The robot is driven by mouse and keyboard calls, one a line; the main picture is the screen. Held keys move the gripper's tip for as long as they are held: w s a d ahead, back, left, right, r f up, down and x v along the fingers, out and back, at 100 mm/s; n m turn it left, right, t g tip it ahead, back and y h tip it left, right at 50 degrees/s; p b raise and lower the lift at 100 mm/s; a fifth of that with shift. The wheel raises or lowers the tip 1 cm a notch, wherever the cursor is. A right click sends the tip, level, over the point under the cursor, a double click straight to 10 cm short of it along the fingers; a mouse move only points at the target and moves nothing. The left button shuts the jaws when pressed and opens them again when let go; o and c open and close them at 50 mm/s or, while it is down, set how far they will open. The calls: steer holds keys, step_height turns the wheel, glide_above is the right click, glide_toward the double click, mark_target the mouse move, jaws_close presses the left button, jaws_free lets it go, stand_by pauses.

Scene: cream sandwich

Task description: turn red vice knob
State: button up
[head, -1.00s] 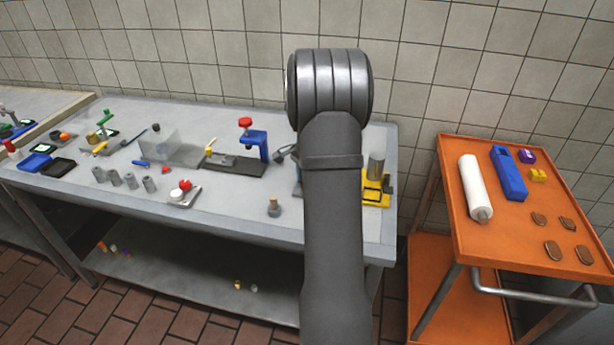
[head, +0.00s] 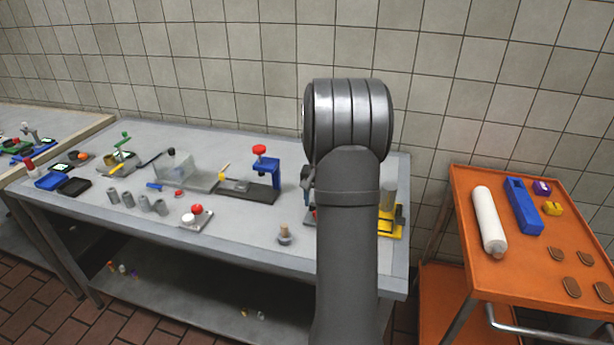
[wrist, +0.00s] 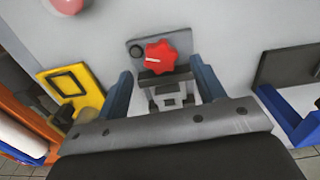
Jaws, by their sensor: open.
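The red vice knob (wrist: 161,56) is a lobed red knob in the upper middle of the wrist view. It sits at the top of a small grey vice (wrist: 168,98) on a dark grey plate (wrist: 135,49). My gripper (wrist: 161,68) is open, with one blue-grey finger to the left of the vice and one to the right. The knob lies between and just beyond the fingertips, with visible gaps on both sides. I cannot tell the height of the fingers over the knob. In the head view my arm hides most of the vice and gripper.
A yellow stand (wrist: 78,90) is left of my gripper in the wrist view, and a blue press (wrist: 292,122) is right. The grey workbench (head: 240,239) holds several other tools. An orange cart (head: 520,262) stands to the right, apart from the bench.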

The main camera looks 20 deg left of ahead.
step_height(320, 180, up, 14)
steer(key=m, duration=0.6)
step_height(320, 180, down, 18)
steer(key=shift+r, duration=0.1)
steer(key=shift+w+r+n, duration=0.1)
steer(key=shift+r+n, duration=0.05)
steer(key=shift+n, duration=0.85)
steer(key=n, duration=0.5)
steer(key=shift+n, duration=0.4)
step_height(320, 180, up, 18)
steer(key=s+a+f+m+t+h, duration=0.1)
steer(key=s+a+f+m+t, duration=0.1)
steer(key=s+m+t, duration=0.2)
steer(key=shift+s+m, duration=0.9)
steer(key=shift+s, duration=0.65)
steer(key=shift+a, duration=0.1)
